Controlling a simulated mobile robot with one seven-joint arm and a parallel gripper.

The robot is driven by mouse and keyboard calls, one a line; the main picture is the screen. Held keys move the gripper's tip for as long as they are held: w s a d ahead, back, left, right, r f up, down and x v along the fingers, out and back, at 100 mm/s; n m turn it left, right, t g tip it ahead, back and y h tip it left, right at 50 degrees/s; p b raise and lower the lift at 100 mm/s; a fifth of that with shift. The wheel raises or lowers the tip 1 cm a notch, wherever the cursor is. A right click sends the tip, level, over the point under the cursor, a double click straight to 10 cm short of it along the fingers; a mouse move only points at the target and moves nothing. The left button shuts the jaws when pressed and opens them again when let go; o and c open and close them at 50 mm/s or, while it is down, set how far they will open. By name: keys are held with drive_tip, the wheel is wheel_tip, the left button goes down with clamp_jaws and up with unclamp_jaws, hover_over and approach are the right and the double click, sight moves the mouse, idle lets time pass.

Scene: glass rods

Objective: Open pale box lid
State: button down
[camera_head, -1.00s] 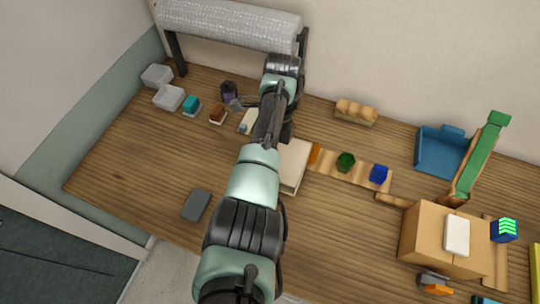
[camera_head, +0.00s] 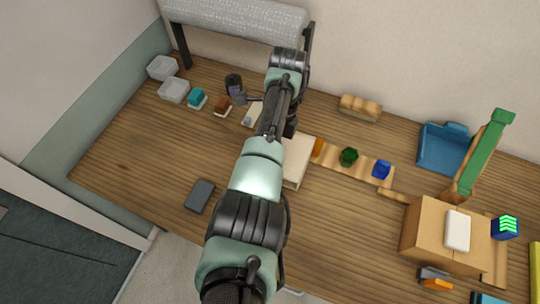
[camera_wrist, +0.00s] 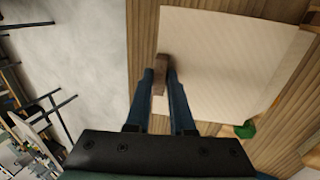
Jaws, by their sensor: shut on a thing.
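The pale box (camera_head: 298,163) stands on the wooden table, partly hidden behind my arm in the head view. In the wrist view its pale, flat lid (camera_wrist: 230,65) fills the upper middle. A small brown handle (camera_wrist: 161,66) shows at the lid's left edge. My gripper (camera_wrist: 161,85) is shut on this handle, one dark blue finger on each side of it. The head view does not show my fingertips, because my arm covers them. I cannot tell from these views whether the lid is raised.
Right of the box, a wooden strip carries a green block (camera_head: 348,156) and a blue block (camera_head: 381,170). A cardboard box (camera_head: 425,232) stands further right. A dark flat slab (camera_head: 200,195) lies front left. The table's left front is mostly clear.

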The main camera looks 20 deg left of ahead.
drive_tip(key=shift+f, duration=0.1)
drive_tip(key=c, duration=0.8)
unclamp_jaws()
drive_tip(key=shift+w, duration=0.1)
drive_tip(key=p+v, duration=0.2)
drive_tip(key=v, duration=1.1)
